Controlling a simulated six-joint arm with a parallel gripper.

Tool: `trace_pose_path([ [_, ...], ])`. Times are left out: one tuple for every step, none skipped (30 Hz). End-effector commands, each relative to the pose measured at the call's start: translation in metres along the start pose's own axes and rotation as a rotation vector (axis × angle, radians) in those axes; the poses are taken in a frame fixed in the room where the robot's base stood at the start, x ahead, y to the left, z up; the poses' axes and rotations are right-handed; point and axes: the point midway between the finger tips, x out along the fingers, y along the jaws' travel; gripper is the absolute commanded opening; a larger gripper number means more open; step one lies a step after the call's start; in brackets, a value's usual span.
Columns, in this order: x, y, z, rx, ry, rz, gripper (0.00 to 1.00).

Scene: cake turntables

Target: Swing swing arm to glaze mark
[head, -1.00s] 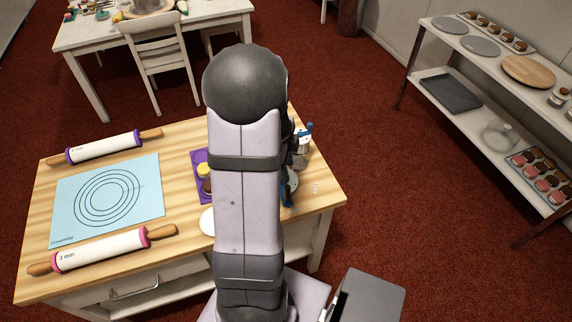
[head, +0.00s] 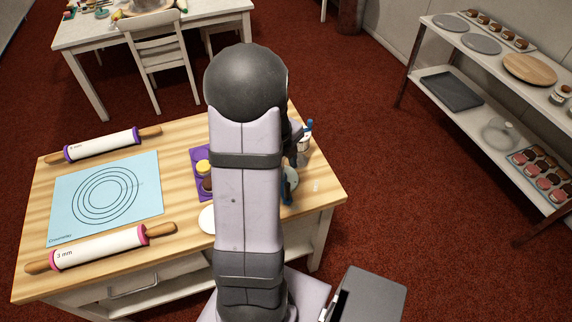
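My own arm stands upright in the middle of the head view and hides most of the work spot behind it. Dark parts at its right edge (head: 292,140) seem to belong to my wrist, but my gripper's fingers cannot be made out. A small blue-tipped part (head: 308,125) shows just right of them, above a pale object (head: 303,146). A greyish rounded piece with blue (head: 290,184) shows lower down at the arm's right edge. I cannot tell which of these is the swing arm. No glaze mark can be made out.
The wooden table (head: 185,190) holds a blue ringed mat (head: 60,205), two rolling pins (head: 100,144) (head: 100,247), a purple tray (head: 197,152) with small cakes, and a partly hidden white round item (head: 207,219). The table's right end is mostly clear. A shelf rack (head: 470,90) stands at right.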

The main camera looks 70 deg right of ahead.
Motion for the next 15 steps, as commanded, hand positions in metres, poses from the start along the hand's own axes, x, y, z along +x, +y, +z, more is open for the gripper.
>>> trace_pose_path([
  [0.009, 0.002, 0.0, 0.0, 0.001, 0.001, 0.33],
  [0.012, 0.003, 0.0, 0.0, 0.001, 0.001, 0.33],
  [0.016, 0.003, 0.0, 0.0, 0.001, 0.001, 0.33],
  [0.019, 0.004, 0.0, 0.0, 0.001, 0.001, 0.33],
  [0.022, 0.004, 0.0, 0.0, 0.001, 0.002, 0.33],
  [0.027, 0.005, 0.0, 0.0, 0.001, 0.002, 0.33],
  [0.03, 0.006, 0.0, 0.0, 0.001, 0.001, 0.33],
  [0.033, 0.006, 0.0, 0.0, 0.001, 0.001, 0.33],
  [0.037, 0.007, 0.0, 0.001, 0.001, 0.001, 0.33],
  [0.041, 0.008, 0.0, 0.0, 0.001, 0.002, 0.33],
  [0.044, 0.009, 0.0, 0.0, 0.001, 0.002, 0.33],
  [0.048, 0.009, 0.0, 0.0, 0.001, 0.002, 0.33],
  [0.051, 0.01, -0.001, 0.0, 0.002, 0.002, 0.33],
  [0.054, 0.01, -0.001, 0.0, 0.002, 0.002, 0.33],
  [0.058, 0.011, -0.001, -0.001, 0.001, 0.001, 0.33],
])
